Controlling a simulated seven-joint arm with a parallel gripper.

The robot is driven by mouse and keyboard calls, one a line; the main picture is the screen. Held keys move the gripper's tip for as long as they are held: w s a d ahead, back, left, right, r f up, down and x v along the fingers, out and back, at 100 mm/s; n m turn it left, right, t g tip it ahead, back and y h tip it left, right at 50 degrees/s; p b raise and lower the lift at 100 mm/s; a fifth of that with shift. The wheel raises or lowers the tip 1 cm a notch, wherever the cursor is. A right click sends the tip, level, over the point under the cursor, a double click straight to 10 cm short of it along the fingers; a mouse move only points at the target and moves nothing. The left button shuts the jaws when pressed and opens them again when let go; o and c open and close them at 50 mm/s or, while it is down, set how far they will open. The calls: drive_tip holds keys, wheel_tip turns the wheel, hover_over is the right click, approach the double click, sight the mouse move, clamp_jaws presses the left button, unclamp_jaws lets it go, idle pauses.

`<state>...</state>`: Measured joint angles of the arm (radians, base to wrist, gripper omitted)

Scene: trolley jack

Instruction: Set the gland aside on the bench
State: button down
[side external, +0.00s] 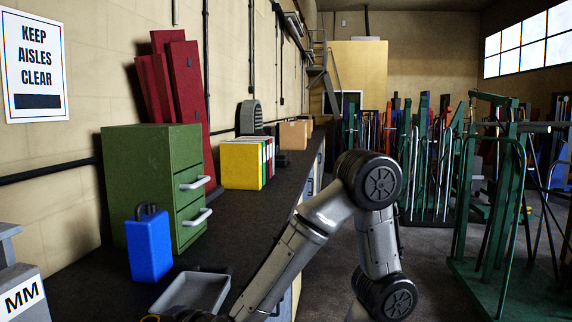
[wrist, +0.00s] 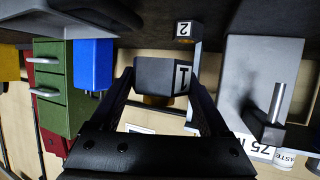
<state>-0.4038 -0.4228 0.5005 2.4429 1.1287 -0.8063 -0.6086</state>
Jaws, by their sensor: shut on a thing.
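In the wrist view my gripper (wrist: 161,82) has a dark grey block-like piece (wrist: 156,74) between its fingers, with a white face marked 1. A brass-coloured part (wrist: 158,100) shows just below it in the picture. I take this piece to be the gland, but its full shape is hidden. The fingers lie along both sides of it. In the side view my gripper is mostly cut off at the bottom edge. The dark bench (side external: 235,218) runs along the wall.
The wrist view, upside down, shows a block marked 2 (wrist: 184,29) and a large grey box (wrist: 262,75). Bare bench lies right of the cabinet.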

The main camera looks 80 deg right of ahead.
drive_tip(key=shift+s+a+f, duration=0.15)
drive_tip(key=shift+s+f, duration=0.05)
drive_tip(key=shift+s, duration=0.05)
drive_tip(key=shift+f, duration=4)
unclamp_jaws()
drive_tip(key=shift+f, duration=0.2)
